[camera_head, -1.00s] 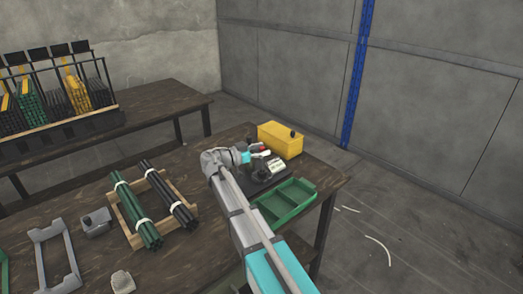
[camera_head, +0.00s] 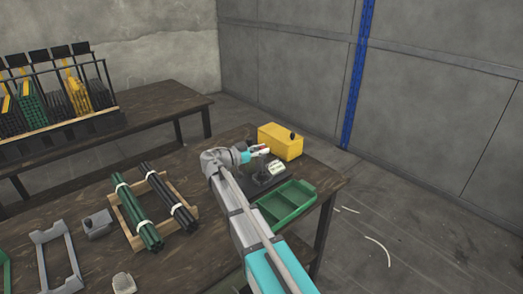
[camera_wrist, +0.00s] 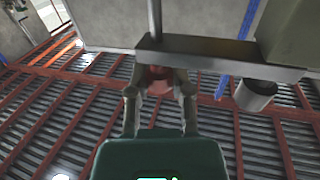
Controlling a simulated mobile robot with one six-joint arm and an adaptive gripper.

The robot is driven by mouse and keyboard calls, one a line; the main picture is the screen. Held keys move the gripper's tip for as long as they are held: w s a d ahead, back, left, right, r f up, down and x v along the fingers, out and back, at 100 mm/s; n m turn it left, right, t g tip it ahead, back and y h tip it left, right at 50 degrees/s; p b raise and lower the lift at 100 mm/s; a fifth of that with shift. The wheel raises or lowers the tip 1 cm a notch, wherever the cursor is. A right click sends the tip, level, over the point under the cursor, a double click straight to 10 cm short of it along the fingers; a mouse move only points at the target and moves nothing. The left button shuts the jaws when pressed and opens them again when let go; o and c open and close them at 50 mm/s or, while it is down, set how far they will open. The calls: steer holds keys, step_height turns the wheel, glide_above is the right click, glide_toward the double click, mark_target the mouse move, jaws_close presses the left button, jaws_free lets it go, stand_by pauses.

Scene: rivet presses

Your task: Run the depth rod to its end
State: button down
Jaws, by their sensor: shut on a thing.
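My gripper (camera_wrist: 158,98) is shut on a small red part (camera_wrist: 156,78) in the wrist view, with a finger on either side. A thin dark upright rod (camera_wrist: 155,18) stands in line above the red part, past a grey metal bar (camera_wrist: 205,50). I take this to be the depth rod; how it joins the red part is hidden. In the head view my gripper (camera_head: 260,150) is beside the yellow press-like box (camera_head: 275,137), over a dark base (camera_head: 262,181). The rod is too small to make out there.
A metal cylinder (camera_wrist: 255,95) sits under the bar, right of my fingers. A green divided tray (camera_head: 286,206) lies near the bench's right edge. Bundles of green rods (camera_head: 136,208) and black rods (camera_head: 168,197) lie in a wooden frame to the left.

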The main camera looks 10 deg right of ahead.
steer(key=shift+w+r+p, duration=0.1)
steer(key=shift+r+p, duration=0.8)
steer(key=shift+r, duration=0.2)
steer(key=shift+c, duration=2.4)
jaws_free()
steer(key=shift+a, duration=0.15)
steer(key=v, duration=1.2)
steer(key=shift+r, duration=0.1)
